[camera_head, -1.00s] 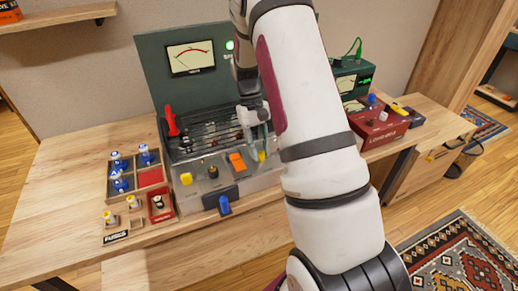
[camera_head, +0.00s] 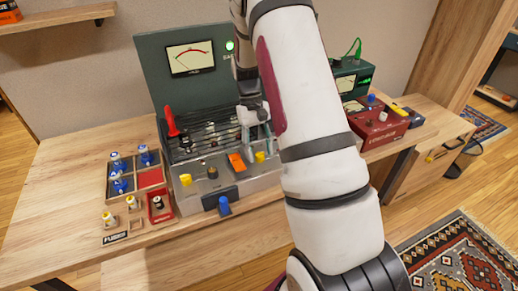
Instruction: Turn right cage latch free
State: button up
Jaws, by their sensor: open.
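The grey amp chassis (camera_head: 235,191) stands on the bench with a dark wire cage over its top. A small yellow piece, apparently the right cage latch (camera_head: 260,157), is at the right of its front edge. A similar yellow latch (camera_head: 186,180) is at the left. My gripper (camera_head: 257,149) is open and points down just above the right latch, one finger on each side of it in the picture. I cannot tell whether the fingers touch it. My arm hides the right end of the chassis.
An orange switch (camera_head: 236,163) sits close left of my gripper, with a blue handle (camera_head: 224,205) on the front. A red probe (camera_head: 171,122) stands at the cage's left. A parts tray (camera_head: 122,217) is on the left and a red box (camera_head: 376,124) on the right.

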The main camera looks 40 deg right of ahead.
jog(key=v, duration=1.2)
jog(key=s+a+r+n+t+h+p, duration=0.1)
jog(key=s+a+r+t, duration=0.1)
jog(key=s+a+r, duration=0.5)
jog(key=s+a+r+n+t+p, duration=0.1)
jog(key=s+a+r+t, duration=0.15)
jog(key=a+r, duration=0.4)
jog(key=s+a+r+t+p, duration=0.1)
jog(key=s+a, duration=0.1)
jog(key=s, duration=0.4)
jog(key=s+a+r+n+t+p, duration=0.1)
jog(key=s+a, duration=0.2)
jog(key=s, duration=0.3)
jog(key=s+a+r+t, duration=0.1)
jog(key=s+a+t, duration=0.1)
jog(key=s, duration=0.4)
jog(key=shift+a+r+p, duration=0.2)
jog(key=shift+a+p, duration=0.2)
jog(key=shift+s, duration=0.1)
